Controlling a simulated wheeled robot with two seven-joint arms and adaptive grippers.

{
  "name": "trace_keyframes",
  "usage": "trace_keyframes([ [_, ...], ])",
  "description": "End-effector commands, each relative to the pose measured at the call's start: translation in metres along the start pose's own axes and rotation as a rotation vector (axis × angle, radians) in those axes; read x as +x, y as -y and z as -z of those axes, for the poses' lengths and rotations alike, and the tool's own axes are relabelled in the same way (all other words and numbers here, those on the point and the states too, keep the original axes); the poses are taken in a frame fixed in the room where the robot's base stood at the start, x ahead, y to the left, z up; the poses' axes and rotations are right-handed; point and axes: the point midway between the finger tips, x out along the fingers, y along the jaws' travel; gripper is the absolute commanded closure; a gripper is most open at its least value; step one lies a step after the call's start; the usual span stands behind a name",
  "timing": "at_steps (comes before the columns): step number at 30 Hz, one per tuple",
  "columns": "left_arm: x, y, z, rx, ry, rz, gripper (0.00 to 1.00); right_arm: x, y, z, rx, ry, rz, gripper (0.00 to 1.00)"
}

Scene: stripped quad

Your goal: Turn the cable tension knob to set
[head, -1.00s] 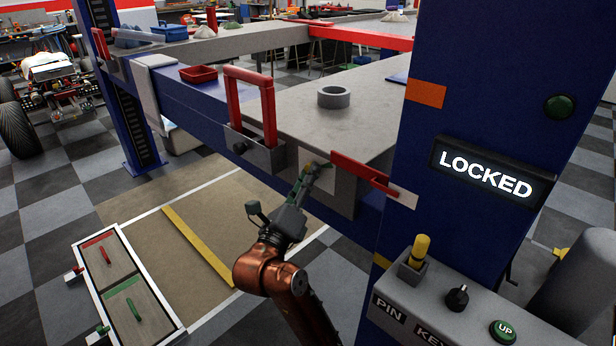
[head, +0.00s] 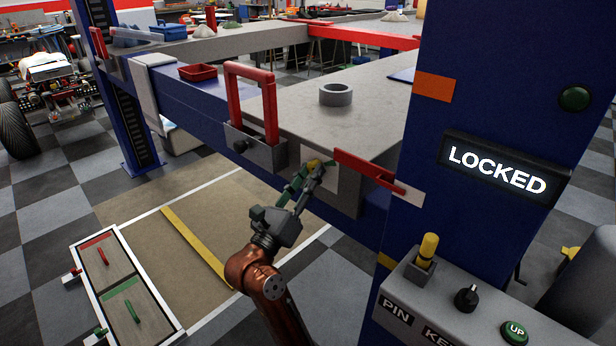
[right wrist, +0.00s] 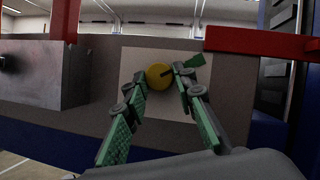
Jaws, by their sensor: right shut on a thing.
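The cable tension knob is a round yellow knob (right wrist: 158,76) on a pale square plate (right wrist: 133,62) on the lift's side. A dark pointer mark on it points right, toward a green patch (right wrist: 196,61) on the plate, partly covered by a finger. In the head view the knob (head: 313,164) is small and partly behind the fingertips. My right gripper (head: 307,174) is shut on the knob, one green finger on each side; its fingertips show in the right wrist view (right wrist: 156,80). My left gripper is not in view.
A red handle (head: 368,168) sticks out right of the knob, and a grey box (head: 260,153) with a red frame sits left. The blue post (head: 450,90) bears a LOCKED sign (head: 497,170). A control box (head: 455,310) stands at the lower right.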

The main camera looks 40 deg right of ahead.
Motion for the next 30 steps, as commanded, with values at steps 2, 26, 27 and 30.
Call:
trace_keyframes([
  [2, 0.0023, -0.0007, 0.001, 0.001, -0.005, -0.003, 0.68, -0.0012, -0.0023, 0.0018, 0.009, -0.003, 0.001, 0.99],
  [26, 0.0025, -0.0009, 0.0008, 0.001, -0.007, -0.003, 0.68, 0.0002, -0.0003, 0.0009, 0.017, -0.001, 0.008, 0.58],
  [27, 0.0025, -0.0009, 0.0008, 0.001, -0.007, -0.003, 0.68, 0.0002, -0.0002, 0.0008, 0.017, -0.001, 0.008, 0.58],
  [30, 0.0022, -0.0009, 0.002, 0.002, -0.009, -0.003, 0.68, -0.0003, -0.0002, 0.0007, 0.017, -0.001, 0.008, 0.58],
])
